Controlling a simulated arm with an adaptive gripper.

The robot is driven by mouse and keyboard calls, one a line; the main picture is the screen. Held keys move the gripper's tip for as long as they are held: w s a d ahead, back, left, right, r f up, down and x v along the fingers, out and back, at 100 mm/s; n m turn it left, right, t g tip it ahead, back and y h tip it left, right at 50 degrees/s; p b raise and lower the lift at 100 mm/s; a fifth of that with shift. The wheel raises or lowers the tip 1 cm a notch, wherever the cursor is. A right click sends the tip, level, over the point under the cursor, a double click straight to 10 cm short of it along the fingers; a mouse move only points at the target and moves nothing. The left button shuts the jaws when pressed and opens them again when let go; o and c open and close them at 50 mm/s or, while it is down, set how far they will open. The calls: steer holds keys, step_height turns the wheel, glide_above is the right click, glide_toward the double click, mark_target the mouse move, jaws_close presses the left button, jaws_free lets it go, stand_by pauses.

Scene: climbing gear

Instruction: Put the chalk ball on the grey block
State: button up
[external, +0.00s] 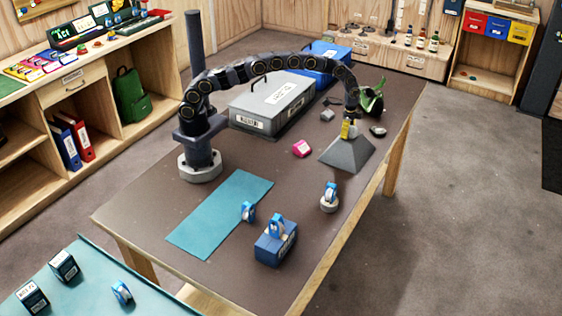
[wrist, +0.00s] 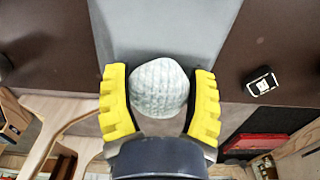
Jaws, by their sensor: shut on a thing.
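The chalk ball (wrist: 158,88) is a whitish, textured ball between the yellow fingers of my gripper (wrist: 159,78) in the wrist view. My gripper is shut on it, with a finger on each side. The grey block (external: 347,153) has sloping sides and stands near the right edge of the table. My gripper (external: 349,131) is right over its top in the external view. The block also shows behind the ball in the wrist view (wrist: 168,25). The ball is not clearly visible in the external view, and I cannot tell whether it touches the block.
A pink item (external: 301,148) lies left of the block. A small dark item (external: 378,130) and a green object (external: 372,97) are to its right and behind. A grey case (external: 270,105) stands at the back. A blue box (external: 275,248) and teal mat (external: 220,213) are in front.

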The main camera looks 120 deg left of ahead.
steer(key=o, duration=1.1)
steer(key=shift+c, duration=0.2)
step_height(320, 180, up, 12)
steer(key=shift+r, duration=0.1)
